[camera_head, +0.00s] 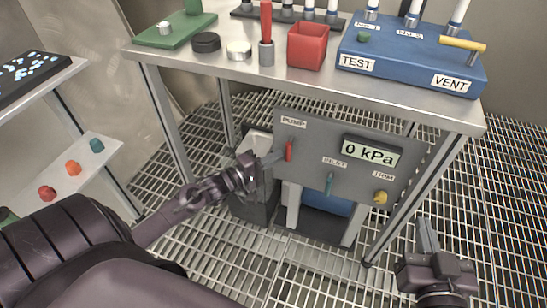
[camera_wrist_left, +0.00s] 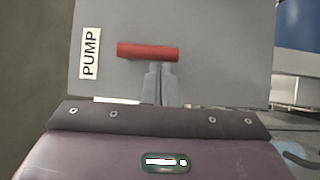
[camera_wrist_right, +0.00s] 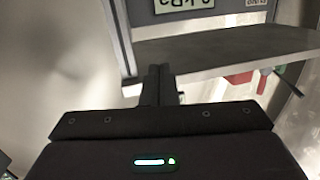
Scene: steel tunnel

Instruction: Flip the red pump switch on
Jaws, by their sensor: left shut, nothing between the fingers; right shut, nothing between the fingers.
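The red pump switch (camera_head: 289,150) is on the grey control panel (camera_head: 310,160) below the steel bench, under a PUMP label (camera_head: 293,123). My left gripper (camera_head: 276,157) is shut, its fingertips right beside the switch on its left. In the left wrist view the red switch (camera_wrist_left: 148,52) lies just past the closed fingertips (camera_wrist_left: 158,68); whether they touch cannot be told. My right gripper (camera_head: 427,238) is shut and empty, low at the right, away from the panel. The display reads 0 kPa (camera_head: 370,150).
A teal switch (camera_head: 329,184) and a yellow knob (camera_head: 380,197) sit right of the pump switch. The steel bench (camera_head: 400,92) overhangs the panel, with its legs close by. A blue TEST/VENT block (camera_head: 410,55) and red box (camera_head: 307,46) stand on top.

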